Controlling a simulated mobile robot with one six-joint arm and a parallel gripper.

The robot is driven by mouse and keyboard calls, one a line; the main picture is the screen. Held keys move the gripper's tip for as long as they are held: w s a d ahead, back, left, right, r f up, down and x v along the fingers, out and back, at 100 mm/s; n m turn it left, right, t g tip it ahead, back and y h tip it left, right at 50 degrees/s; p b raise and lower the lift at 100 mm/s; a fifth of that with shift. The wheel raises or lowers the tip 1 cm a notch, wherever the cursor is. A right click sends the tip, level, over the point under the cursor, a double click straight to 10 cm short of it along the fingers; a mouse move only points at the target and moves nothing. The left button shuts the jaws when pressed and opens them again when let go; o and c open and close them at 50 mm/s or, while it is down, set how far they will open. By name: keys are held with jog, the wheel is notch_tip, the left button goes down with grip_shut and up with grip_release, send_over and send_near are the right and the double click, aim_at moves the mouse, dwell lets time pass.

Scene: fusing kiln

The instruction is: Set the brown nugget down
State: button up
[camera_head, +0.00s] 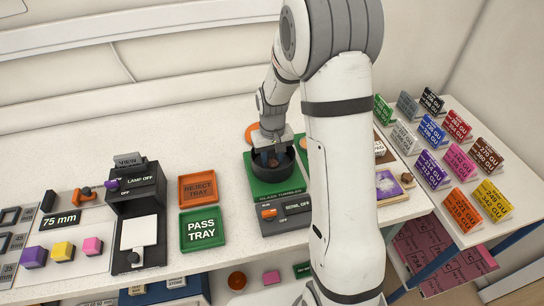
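My gripper (271,154) points down into the black bowl (272,176) of the green-based tumbler (259,190). Its fingertips are at or below the bowl's rim. A small brown patch (273,162), which looks like the brown nugget, shows in the bowl at the fingertips. I cannot tell whether the fingers hold it or whether it touches the bowl floor. The gap between the fingers is too small and dark to read.
Left of the tumbler lie an orange reject tray (182,203) and a green pass tray (184,243), both apparently empty. A black lamp stand (115,205) stands further left, beside several coloured blocks. Coloured label cards (468,207) stand at right.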

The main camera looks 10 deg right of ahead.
aim_at(272, 159)
jog(key=o, duration=0.4)
jog(key=shift+r, duration=0.15)
notch_tip(272, 159, up, 11)
jog(key=b, duration=0.1)
jog(key=shift+s+r+m+t, duration=0.15)
jog(key=shift+s+r+t, duration=0.75)
jog(key=shift+s, duration=2.8)
jog(key=shift+s+r+m+t, duration=0.1)
jog(key=shift+s+r+t, duration=0.15)
jog(key=shift+s+r, duration=2.4)
jog(key=shift+s+r+m+t, duration=0.15)
jog(key=shift+s+t, duration=0.4)
jog(key=shift+s, duration=4.25)
